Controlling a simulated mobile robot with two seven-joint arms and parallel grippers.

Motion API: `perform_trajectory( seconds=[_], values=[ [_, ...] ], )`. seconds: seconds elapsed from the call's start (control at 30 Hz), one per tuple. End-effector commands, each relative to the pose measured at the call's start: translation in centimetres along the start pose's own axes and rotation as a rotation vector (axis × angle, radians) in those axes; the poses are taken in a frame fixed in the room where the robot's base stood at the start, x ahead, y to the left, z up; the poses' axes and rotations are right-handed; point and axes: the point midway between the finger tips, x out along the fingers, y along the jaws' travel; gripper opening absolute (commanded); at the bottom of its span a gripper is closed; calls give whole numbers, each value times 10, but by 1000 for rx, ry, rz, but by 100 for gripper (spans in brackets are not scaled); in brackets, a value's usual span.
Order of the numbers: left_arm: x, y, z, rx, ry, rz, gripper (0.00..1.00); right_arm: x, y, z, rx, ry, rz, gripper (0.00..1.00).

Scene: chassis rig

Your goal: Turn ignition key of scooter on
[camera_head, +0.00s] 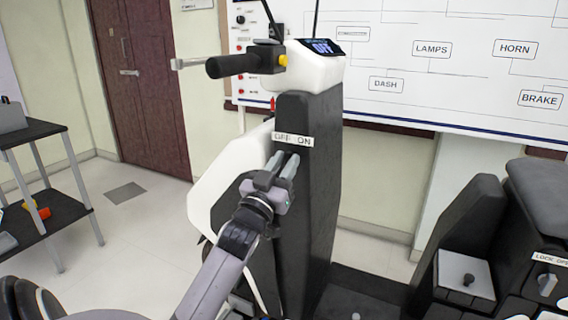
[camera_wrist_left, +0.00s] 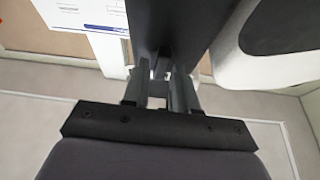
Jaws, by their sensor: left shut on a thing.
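The scooter (camera_head: 318,200) stands in the middle of the head view, with a white and black body. Its display (camera_head: 323,47) reads OFF. A label (camera_head: 293,140) marked OFF and ON sits on its dark front column. My left gripper (camera_head: 286,166) is just below this label, its fingers pointing at the column. The key is mostly hidden by the fingers. My right gripper is not in view.
A handlebar grip (camera_head: 232,65) and lever stick out left above my gripper. A wiring board (camera_head: 455,60) hangs behind. A dark cart (camera_head: 40,170) stands at the left. A black unit with a LOCK/OPEN knob (camera_head: 545,283) is at the lower right.

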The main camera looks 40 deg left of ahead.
Motion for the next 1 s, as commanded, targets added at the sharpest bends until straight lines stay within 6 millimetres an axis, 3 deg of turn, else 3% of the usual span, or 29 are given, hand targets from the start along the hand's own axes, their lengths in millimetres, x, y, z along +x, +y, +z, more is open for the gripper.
perform_trajectory(
  seconds=[0.5, 1.0],
  values=[
    [1, 0, -3, 366, -4, 155, 0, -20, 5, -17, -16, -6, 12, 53],
    [1, 0, -2, 765, -2, 320, 0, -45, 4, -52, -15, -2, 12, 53]
  ],
)
